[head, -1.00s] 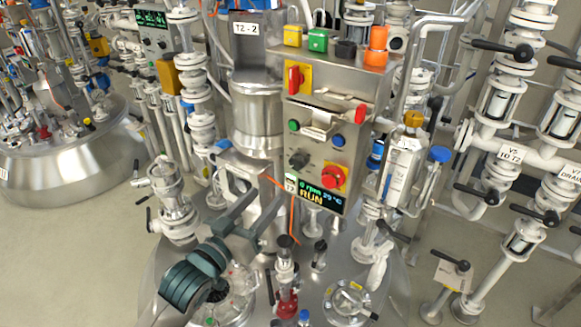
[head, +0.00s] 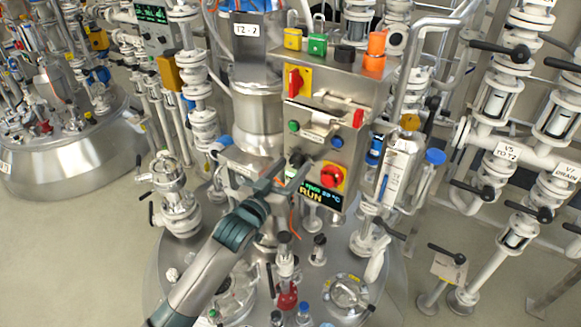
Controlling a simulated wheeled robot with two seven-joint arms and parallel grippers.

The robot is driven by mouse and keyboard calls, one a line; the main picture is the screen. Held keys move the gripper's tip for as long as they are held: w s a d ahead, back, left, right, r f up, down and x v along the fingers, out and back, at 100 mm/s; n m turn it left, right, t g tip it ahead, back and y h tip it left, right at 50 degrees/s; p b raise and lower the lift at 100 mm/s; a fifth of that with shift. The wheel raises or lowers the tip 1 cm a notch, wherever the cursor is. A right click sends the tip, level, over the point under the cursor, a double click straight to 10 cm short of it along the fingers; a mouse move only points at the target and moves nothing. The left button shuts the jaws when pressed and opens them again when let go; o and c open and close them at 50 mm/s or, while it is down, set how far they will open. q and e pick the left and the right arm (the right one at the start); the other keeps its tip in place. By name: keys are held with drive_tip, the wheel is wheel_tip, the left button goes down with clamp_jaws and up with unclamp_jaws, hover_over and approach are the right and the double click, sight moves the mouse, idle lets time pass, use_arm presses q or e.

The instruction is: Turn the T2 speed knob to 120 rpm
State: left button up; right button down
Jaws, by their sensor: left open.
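The T2 control box (head: 345,120) is a steel panel above the T2 vessel. Its dark speed knob (head: 296,159) sits at the lower left, with a small light patch by it, and is partly hidden by my gripper. The lit display (head: 320,196) below reads rpm, 29 °C and RUN; its left end, with the rpm figure, is partly covered. My left gripper (head: 286,172) is open, its fingers reaching up to the panel at the knob. I cannot tell whether they touch it. My right gripper is not in view.
A red emergency button (head: 333,177) on a yellow plate is close right of the knob. A green button (head: 294,126), blue button (head: 337,142) and red rotary switch (head: 296,80) sit higher. Glass fittings and valves crowd the vessel lid (head: 385,275) below.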

use_arm(q)
drive_tip(key=shift+c, duration=0.6)
drive_tip(key=c, duration=1)
drive_tip(key=shift+o, duration=0.2)
